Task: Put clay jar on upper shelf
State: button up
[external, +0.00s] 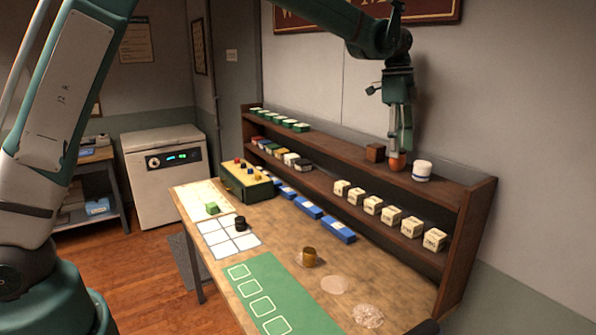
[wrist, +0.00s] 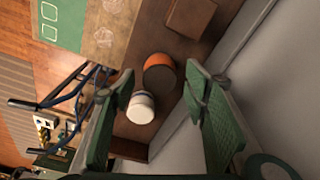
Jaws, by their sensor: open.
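The clay jar (external: 397,164), small and orange, stands on the upper shelf (external: 330,147) of the wooden rack, between a brown wooden block and a white jar. In the wrist view the clay jar (wrist: 160,72) shows a brown round top and an orange side. My gripper (external: 399,150) points down right above the clay jar, its fingertips close to the jar's top. In the wrist view my gripper (wrist: 160,88) has its green fingers spread apart, with the jar seen between their tips. I see no finger closed on the jar; whether one touches it I cannot tell.
The brown block (external: 375,152) and the white jar (external: 422,170) stand close on either side on the upper shelf. The wall is just behind. Several white boxes (external: 374,205) fill the lower shelf. A mustard-coloured cup (external: 309,257) stands on the table.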

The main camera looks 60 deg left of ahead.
notch_tip(320, 180, up, 10)
jog(key=a, duration=0.1)
jog(key=shift+s+b, duration=0.25)
jog(key=shift+b, duration=0.2)
dwell(0.7)
jog(key=s+r+n+t, duration=0.2)
jog(key=s+n, duration=0.2)
jog(key=s, duration=1)
jog(key=s+r+n+t, duration=0.1)
jog(key=s+r+n, duration=0.15)
jog(key=s, duration=1.15)
jog(key=s+f+n+t, duration=0.1)
jog(key=s+f, duration=0.3)
jog(key=s, duration=0.4)
jog(key=s+f+n+t, duration=0.1)
jog(key=s+f+n, duration=0.2)
jog(key=s+f, duration=0.2)
jog(key=s+f+n+t+y, duration=0.1)
jog(key=s+f+n, duration=0.2)
jog(key=s, duration=0.8)
notch_tip(320, 180, down, 2)
jog(key=shift+a+f+t, duration=0.25)
jog(key=shift+a+t, duration=0.05)
jog(key=shift+a, duration=0.05)
